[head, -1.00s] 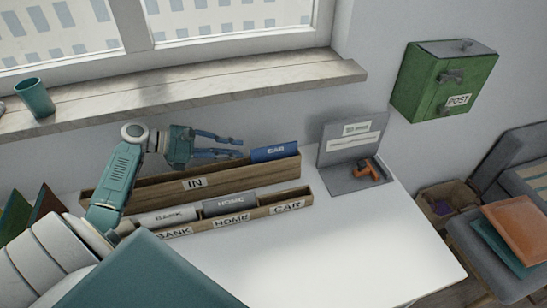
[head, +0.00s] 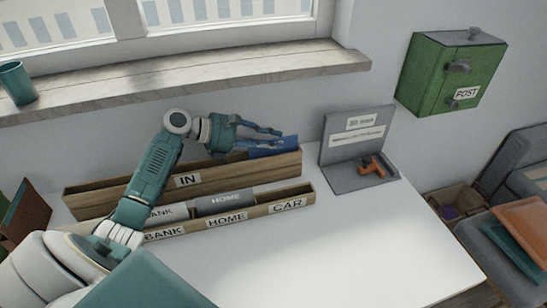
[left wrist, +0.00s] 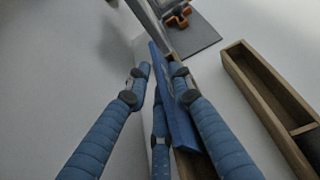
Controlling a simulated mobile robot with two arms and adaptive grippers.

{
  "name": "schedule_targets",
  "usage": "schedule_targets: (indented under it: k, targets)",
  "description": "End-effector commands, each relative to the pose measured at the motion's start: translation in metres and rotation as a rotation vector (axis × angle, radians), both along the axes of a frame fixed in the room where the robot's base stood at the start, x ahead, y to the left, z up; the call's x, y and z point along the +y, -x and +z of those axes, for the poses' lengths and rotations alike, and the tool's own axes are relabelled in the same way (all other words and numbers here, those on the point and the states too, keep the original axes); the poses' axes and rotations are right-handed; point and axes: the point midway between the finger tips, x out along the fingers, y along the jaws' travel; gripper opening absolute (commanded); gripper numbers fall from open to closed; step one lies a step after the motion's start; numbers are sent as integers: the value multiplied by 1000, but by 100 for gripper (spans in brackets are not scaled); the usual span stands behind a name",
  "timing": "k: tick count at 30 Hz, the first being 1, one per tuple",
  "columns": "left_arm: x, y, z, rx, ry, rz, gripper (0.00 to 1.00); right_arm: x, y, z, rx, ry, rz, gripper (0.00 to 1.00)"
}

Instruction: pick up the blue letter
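The blue letter (head: 276,148) stands in the right end of the wooden IN box (head: 240,171) in the head view, its label mostly covered by my fingers. My left gripper (head: 268,138) reaches over it from the left. In the left wrist view the blue letter (left wrist: 172,100) stands between the spread fingers of my left gripper (left wrist: 161,76). A gap shows between the left finger and the letter; the right finger lies close along the letter's other side, and I cannot tell whether it touches. The gripper is open. My right gripper is in neither view.
A lower wooden holder (head: 262,213) labelled BANK, HOME and CAR stands in front, with grey letters in it. A grey stand with an orange-brown tool (head: 373,167) is to the right. A green POST box (head: 440,75) hangs on the wall. The desk's front right (head: 350,240) is clear.

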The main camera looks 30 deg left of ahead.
Motion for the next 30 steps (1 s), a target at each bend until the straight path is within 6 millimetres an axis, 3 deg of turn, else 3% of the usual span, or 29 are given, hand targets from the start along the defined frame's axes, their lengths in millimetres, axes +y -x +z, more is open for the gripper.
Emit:
schedule_targets:
  k: [5, 9, 20, 27, 30]
  targets:
    - [0, 0, 1, 0, 0, 0, 22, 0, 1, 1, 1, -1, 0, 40]
    - [0, 0, 1, 0, 0, 0, 0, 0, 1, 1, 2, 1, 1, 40]
    - [0, 0, 2, 0, 0, 1, 0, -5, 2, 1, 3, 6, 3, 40]
    - [0, 0, 19, -3, -4, 0, 0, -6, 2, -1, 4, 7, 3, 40]
    - [-6, 6, 13, -47, -57, -2, 0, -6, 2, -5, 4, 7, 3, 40]
